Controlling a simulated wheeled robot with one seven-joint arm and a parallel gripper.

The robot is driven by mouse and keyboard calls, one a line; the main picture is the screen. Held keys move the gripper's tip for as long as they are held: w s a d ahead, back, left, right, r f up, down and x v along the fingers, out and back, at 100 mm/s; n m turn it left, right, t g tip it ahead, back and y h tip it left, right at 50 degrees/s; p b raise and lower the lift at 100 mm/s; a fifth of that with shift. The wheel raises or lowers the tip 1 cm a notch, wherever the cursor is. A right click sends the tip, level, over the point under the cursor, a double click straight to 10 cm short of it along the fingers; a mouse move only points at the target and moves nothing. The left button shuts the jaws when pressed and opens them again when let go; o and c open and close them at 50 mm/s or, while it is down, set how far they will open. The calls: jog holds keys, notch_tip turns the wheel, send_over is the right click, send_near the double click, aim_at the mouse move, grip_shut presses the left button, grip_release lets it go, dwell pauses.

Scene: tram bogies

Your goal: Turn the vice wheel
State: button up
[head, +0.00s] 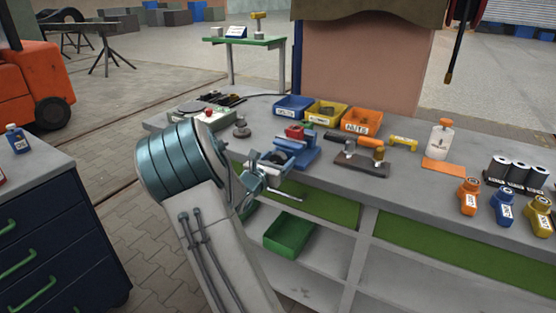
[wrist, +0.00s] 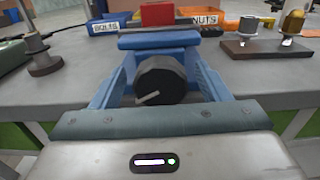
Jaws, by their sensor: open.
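The vice (head: 299,149) is blue and stands at the near edge of the grey bench, with a red block (head: 294,131) at its top. In the wrist view the blue vice body (wrist: 158,40) is straight ahead, with the red block (wrist: 157,14) behind it. The vice wheel (wrist: 161,80) is a dark round knob facing me, with a pale bar low on its left. My gripper (wrist: 160,66) is open, with one blue finger on each side of the wheel. I cannot tell whether they touch it. In the head view my gripper (head: 266,169) is at the vice's front and partly hides the wheel.
Blue, yellow and orange bins (head: 361,121) stand behind the vice. A dark block with upright parts (head: 362,163) is to its right and a round stand (head: 241,129) to its left. A green bin (head: 289,234) is on the shelf below.

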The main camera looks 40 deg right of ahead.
jog(key=shift+d, duration=0.1)
jog(key=c, duration=1)
jog(key=shift+f+m+b, duration=0.1)
jog(key=shift+m+b, duration=0.2)
jog(key=shift+b, duration=0.15)
jog(key=m+b, duration=0.1)
jog(key=b, duration=0.1)
jog(key=m+b, duration=0.1)
jog(key=b, duration=0.1)
jog(key=shift+f, duration=0.25)
jog(key=m+b, duration=0.4)
jog(key=b, duration=0.3)
jog(key=shift+s+f, duration=0.1)
jog(key=m+b, duration=0.3)
jog(key=b, duration=0.3)
jog(key=shift+m+b, duration=0.3)
jog(key=b, duration=0.1)
jog(key=m+b, duration=0.1)
jog(key=shift+r+m+b, duration=0.25)
jog(key=shift+m+b, duration=0.05)
jog(key=shift+r, duration=0.1)
